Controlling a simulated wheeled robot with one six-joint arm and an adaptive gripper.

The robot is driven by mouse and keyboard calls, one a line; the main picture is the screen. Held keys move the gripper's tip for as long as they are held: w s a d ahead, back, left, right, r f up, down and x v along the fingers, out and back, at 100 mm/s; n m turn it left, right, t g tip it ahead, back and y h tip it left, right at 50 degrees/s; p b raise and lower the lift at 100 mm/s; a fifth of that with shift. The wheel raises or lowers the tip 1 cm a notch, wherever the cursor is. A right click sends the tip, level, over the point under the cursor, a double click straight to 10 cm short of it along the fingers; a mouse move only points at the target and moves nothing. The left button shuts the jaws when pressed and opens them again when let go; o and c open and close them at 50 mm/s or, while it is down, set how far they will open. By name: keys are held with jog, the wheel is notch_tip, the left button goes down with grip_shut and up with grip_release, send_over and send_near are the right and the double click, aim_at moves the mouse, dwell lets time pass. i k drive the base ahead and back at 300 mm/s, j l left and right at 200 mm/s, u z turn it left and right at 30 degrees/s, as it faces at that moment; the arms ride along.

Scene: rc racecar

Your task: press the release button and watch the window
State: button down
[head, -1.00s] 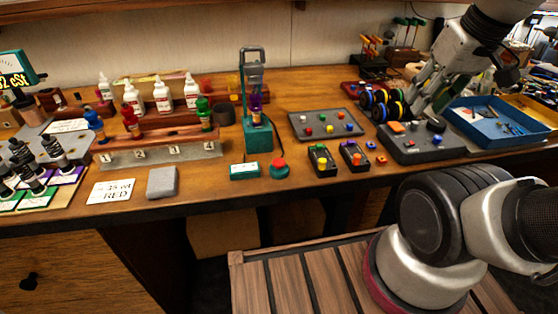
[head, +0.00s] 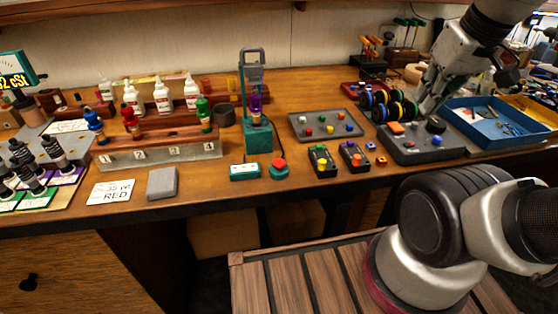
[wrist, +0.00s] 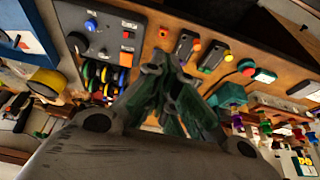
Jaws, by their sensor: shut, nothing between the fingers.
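A red round button (head: 279,165) on a teal base stands near the table's front edge; it also shows in the wrist view (wrist: 246,66). Left of it is a small teal box with a pale display window (head: 244,171); its text is too small to read. Behind them stands a teal upright stand (head: 258,138) with a purple damper (head: 256,104) in its frame. My gripper (head: 424,110) is shut and empty, above the grey control box at the right, well away from the red button. In the wrist view my gripper's fingers (wrist: 170,68) are together.
The grey control box (head: 412,148) has a black knob and coloured buttons. Coloured wheels (head: 388,104) stand beside my gripper, and a blue tray (head: 497,124) is to the right. Two small button boxes (head: 322,161) and a grey button panel (head: 325,124) lie between gripper and red button.

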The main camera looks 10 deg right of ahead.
aim_at(278, 163)
jog(key=k+j+u, duration=0.1)
jog(key=j, duration=0.25)
jog(key=k+j+u, duration=0.1)
jog(key=j, duration=0.3)
jog(key=k+j, duration=0.15)
jog(key=j, duration=0.25)
jog(key=k+j+u, duration=0.15)
jog(key=j, duration=0.25)
jog(key=j+u, duration=0.1)
jog(key=j, duration=0.3)
jog(key=k, duration=0.05)
